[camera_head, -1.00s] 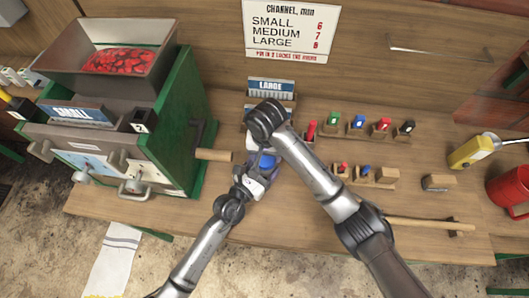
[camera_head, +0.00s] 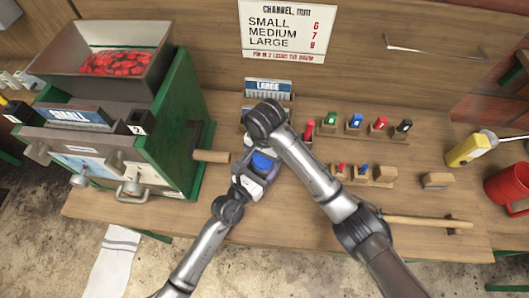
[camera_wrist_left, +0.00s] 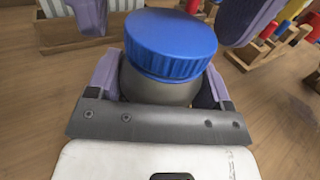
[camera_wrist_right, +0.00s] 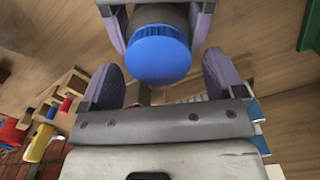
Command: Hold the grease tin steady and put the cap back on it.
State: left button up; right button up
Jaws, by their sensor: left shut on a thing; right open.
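The grease tin (camera_wrist_left: 158,88) is a grey round tin held upright between the fingers of my left gripper (camera_head: 256,174). The blue ribbed cap (camera_wrist_left: 170,45) sits on top of the tin; whether it is fully tightened I cannot tell. The cap also shows in the head view (camera_head: 262,161) and in the right wrist view (camera_wrist_right: 158,55). My right gripper (camera_wrist_right: 162,80) is open and empty, its fingers apart from the cap. In the head view my right wrist hides part of the space behind the tin.
The green pulper (camera_head: 165,130) stands at the left, its wooden handle (camera_head: 211,156) sticking out towards the tin. Wooden blocks with coloured pegs (camera_head: 355,128) stand at the right. The front bench is mostly clear.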

jog(key=shift+r, duration=0.1)
jog(key=shift+r, duration=2.15)
jog(key=shift+c, duration=0.4)
